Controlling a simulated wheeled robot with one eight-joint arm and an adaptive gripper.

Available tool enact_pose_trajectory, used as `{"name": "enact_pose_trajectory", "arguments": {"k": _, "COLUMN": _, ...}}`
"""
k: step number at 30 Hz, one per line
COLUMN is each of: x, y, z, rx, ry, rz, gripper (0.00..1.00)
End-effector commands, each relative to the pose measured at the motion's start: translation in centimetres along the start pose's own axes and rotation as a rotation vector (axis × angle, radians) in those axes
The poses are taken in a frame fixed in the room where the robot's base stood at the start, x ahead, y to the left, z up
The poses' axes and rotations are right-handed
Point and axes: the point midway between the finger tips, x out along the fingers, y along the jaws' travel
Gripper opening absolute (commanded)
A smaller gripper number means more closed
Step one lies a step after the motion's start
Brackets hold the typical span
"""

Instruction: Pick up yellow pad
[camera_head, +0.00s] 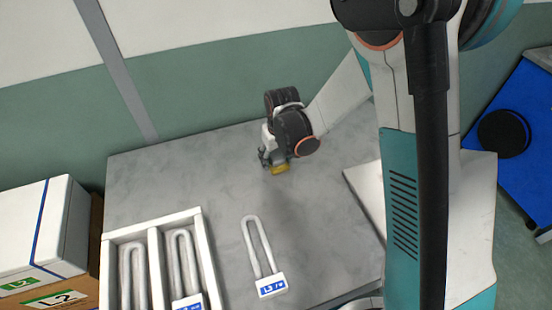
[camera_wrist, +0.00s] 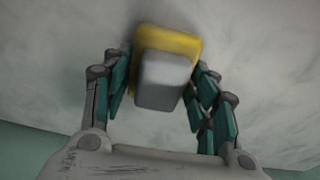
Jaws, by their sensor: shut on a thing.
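The yellow pad (camera_wrist: 182,41) is a yellow slab with a grey block (camera_wrist: 163,80) on its near side, between the fingers of my gripper (camera_wrist: 164,88) in the wrist view. The teal finger pads stand on both sides of it. In the head view my gripper (camera_head: 272,161) points down over the back middle of the grey table, and a yellow edge of the pad (camera_head: 280,169) shows at its tip. I cannot tell whether the pad touches the table.
A U-shaped white tube with an L3 label (camera_head: 271,286) lies on the grey table (camera_head: 225,190). A white tray (camera_head: 203,240) with similar tubes stands front left. White and brown boxes (camera_head: 50,235) are at far left. A blue surface (camera_head: 520,150) is at right.

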Motion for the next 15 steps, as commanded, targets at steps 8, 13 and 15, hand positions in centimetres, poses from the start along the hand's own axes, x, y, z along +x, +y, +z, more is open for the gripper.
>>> {"name": "enact_pose_trajectory", "arguments": {"k": 8, "x": -1.2, "y": 0.0, "z": -0.2, "rx": 0.0, "ry": 0.0, "rz": 0.0, "gripper": 0.29}}
{"name": "enact_pose_trajectory", "arguments": {"k": 13, "x": -4.0, "y": 0.0, "z": -0.6, "rx": 0.0, "ry": 0.0, "rz": 0.0, "gripper": 0.29}}
{"name": "enact_pose_trajectory", "arguments": {"k": 15, "x": -5.6, "y": 0.0, "z": -0.8, "rx": 0.0, "ry": 0.0, "rz": 0.0, "gripper": 0.29}}
